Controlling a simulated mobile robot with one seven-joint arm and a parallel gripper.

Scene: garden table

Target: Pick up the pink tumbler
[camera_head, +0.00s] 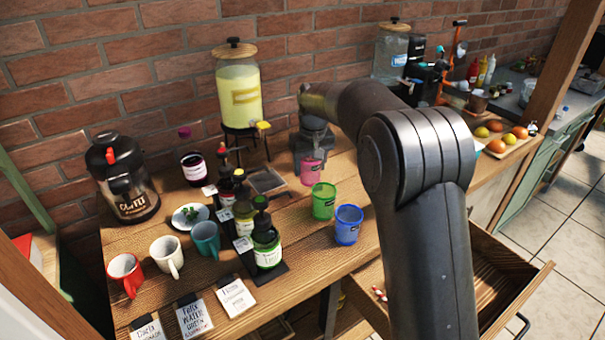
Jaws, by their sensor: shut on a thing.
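The pink tumbler (311,172) is upright near the back of the wooden table, right of the small dark tray. My gripper (312,156) comes down on it from above and is shut on its upper part, hiding the rim. I cannot tell whether the tumbler's base touches the table. A green tumbler (323,201) and a blue tumbler (348,225) stand just in front of it to the right.
A lemonade dispenser (239,95) stands behind at the left. Several dark bottles with labels, one a green pump bottle (266,240), stand left of the tumblers. Mugs (166,257) are at the front left. An open drawer (495,285) juts out at the right.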

